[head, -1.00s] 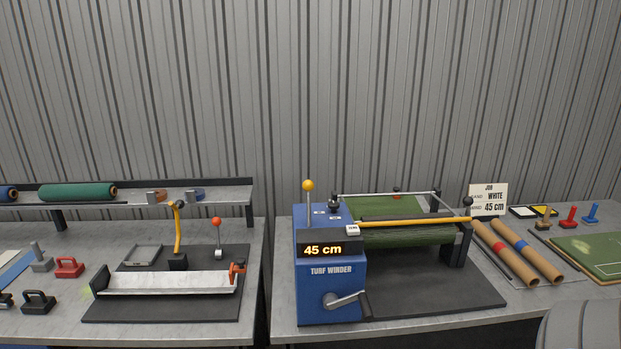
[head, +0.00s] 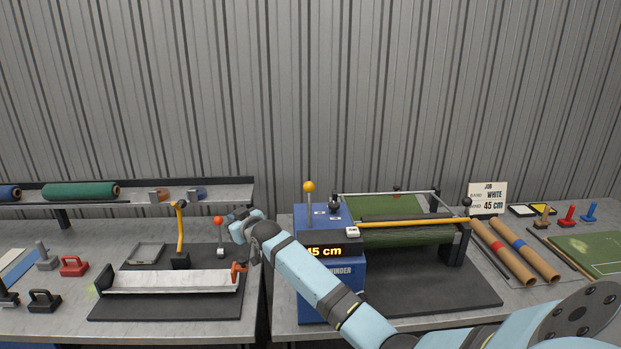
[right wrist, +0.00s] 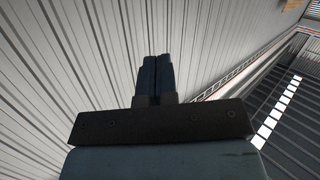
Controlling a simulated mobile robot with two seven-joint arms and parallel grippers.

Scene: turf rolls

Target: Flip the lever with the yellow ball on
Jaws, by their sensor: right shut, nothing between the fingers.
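The lever with the yellow ball (head: 309,187) stands upright on top of the blue turf winder (head: 309,222), toward its left side. My right gripper (head: 231,217) is left of the winder, close to the red-ball lever (head: 218,220) in the picture, and apart from the yellow ball. In the right wrist view the gripper's fingers (right wrist: 156,78) are together and hold nothing, with the corrugated wall behind. My left gripper is not in view.
A trough (head: 170,281) and a yellow-handled post (head: 180,230) stand on the left bench. Green turf (head: 400,207) lies in the winder's frame. Cardboard tubes (head: 524,251) and a job card (head: 487,198) are at the right. My right arm crosses before the winder.

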